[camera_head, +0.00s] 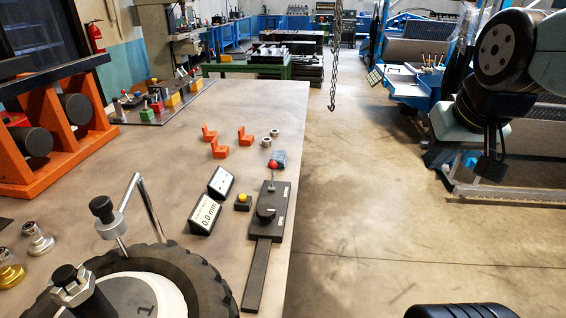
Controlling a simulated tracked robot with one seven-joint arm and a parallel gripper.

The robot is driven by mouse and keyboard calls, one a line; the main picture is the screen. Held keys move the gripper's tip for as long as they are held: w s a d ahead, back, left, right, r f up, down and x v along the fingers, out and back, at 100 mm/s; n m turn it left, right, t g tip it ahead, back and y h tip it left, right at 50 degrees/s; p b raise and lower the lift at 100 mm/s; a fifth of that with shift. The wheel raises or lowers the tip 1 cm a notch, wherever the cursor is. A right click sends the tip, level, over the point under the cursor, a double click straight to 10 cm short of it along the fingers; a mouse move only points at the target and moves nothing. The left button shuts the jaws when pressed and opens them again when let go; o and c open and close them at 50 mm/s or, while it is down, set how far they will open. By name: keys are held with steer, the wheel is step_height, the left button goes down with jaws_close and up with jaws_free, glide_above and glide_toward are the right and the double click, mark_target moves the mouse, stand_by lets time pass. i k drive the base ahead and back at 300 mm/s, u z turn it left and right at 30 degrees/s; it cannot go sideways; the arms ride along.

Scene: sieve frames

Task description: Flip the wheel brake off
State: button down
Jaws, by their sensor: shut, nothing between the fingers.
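A large toothed dark wheel (207,277) with a pale hub marked 1 lies at the table's lower left, cut off by the picture edge. A bent metal rod with a black knob (102,208) stands at its far side. A dark grey switch box (280,222) near the table's right edge has a round black knob and a lever topped by a red ball (272,165). Which of these is the brake control I cannot tell for sure. My gripper (489,172) hangs at the right, off the table over the floor, shut and empty, far from all of them.
Orange brackets (219,150) lie beyond. A chain (335,65) hangs past the table (285,95).

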mark_target(272, 165)
steer(key=k, duration=1.2)
steer(key=z, duration=0.25)
steer(key=i, duration=2)
steer(key=u, duration=0.25)
